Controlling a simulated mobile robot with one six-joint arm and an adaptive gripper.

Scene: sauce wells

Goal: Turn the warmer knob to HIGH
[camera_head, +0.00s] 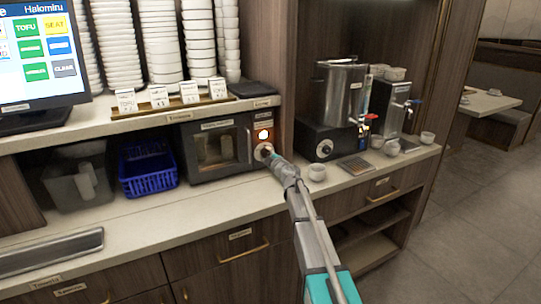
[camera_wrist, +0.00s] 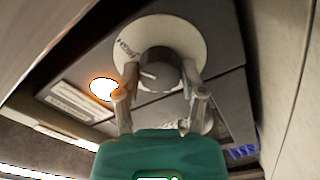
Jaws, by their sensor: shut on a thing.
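The warmer (camera_head: 217,150) is a dark box with a glass window, under the shelf in the head view. Its knob is hidden by my gripper in that view, but the pale dial (camera_head: 262,151) around it shows at the warmer's right side. In the wrist view the dark knob (camera_wrist: 157,76) sits on the round white dial (camera_wrist: 187,38), which has small lettering I cannot read surely. A short light mark shows on the knob's face. My gripper (camera_wrist: 161,76) is shut on the knob, one finger on each side. The warmer's lamp (camera_head: 263,134) glows orange-white; it also shows in the wrist view (camera_wrist: 104,89).
A blue basket (camera_head: 148,170) and a clear container (camera_head: 82,187) stand left of the warmer. A dispenser (camera_head: 342,95) with a dial and tap, and small white cups (camera_head: 317,172), stand to the right. Stacked bowls (camera_head: 160,45) and small signs are on the shelf above.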

